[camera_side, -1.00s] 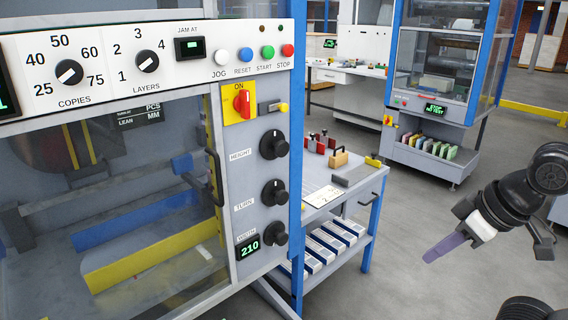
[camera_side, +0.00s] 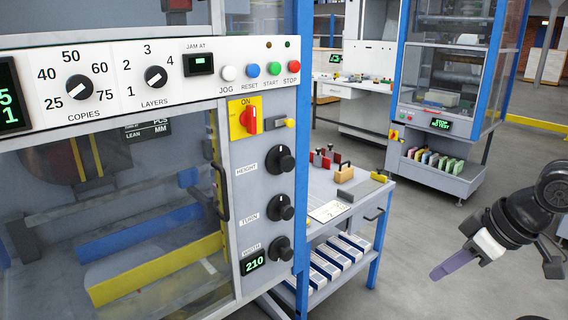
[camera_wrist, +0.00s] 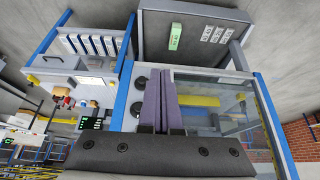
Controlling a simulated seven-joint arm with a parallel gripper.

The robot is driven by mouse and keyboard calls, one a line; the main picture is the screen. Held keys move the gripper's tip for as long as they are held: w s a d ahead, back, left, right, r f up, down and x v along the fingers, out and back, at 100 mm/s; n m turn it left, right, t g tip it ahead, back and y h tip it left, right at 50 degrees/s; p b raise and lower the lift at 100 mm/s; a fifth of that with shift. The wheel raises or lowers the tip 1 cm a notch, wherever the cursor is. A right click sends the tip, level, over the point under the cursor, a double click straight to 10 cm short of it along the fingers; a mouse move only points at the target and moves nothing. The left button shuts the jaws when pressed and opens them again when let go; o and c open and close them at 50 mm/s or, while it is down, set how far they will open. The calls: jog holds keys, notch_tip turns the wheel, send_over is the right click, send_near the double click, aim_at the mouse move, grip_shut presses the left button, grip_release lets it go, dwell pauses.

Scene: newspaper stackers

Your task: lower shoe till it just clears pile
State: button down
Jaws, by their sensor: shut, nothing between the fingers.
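The stacker's front panel (camera_side: 265,110) carries the HEIGHT knob (camera_side: 280,159), with the TURN knob (camera_side: 281,207) and WIDTH knob (camera_side: 280,249) below it. Behind the clear door are a blue bar (camera_side: 150,230) and a yellow bar (camera_side: 155,270). I cannot tell which part in there is the shoe, and I make out no clear pile. My gripper (camera_side: 440,272) is at the lower right of the side view, well apart from the knobs, with its purple fingers together and empty. The closed fingers also show in the wrist view (camera_wrist: 160,90), in front of the machine.
The WIDTH display (camera_side: 253,262) reads 210. The yellow and red ON switch (camera_side: 247,118) is above the knobs. A door handle (camera_side: 219,192) projects at the door's edge. A grey bench (camera_side: 350,195) with small blocks stands right of the machine. Open floor lies between bench and gripper.

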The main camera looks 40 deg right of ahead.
jog(key=c, duration=1.5)
grip_release()
jog(key=shift+c, duration=0.2)
jog(key=shift+o, duration=1.3)
jog(key=shift+w, duration=0.15)
jog(key=o, duration=1.1)
jog(key=w+r+t, duration=0.2)
jog(key=w, duration=0.1)
jog(key=w+r+t, duration=0.2)
jog(key=w+r, duration=0.1)
jog(key=w, duration=0.1)
jog(key=w+r+t, duration=0.2)
jog(key=w+r, duration=0.1)
jog(key=w, duration=0.1)
jog(key=shift+w+d+r+t, duration=0.2)
jog(key=shift+d+r+t, duration=0.05)
jog(key=shift+d+t, duration=0.15)
jog(key=w+r+n+t, duration=0.1)
jog(key=w+r+t, duration=0.45)
jog(key=w, duration=0.65)
jog(key=m, duration=0.1)
send_near(290, 165)
jog(key=w, duration=0.8)
jog(key=shift+w, duration=0.2)
jog(key=shift+c, duration=0.2)
jog(key=c, duration=1.3)
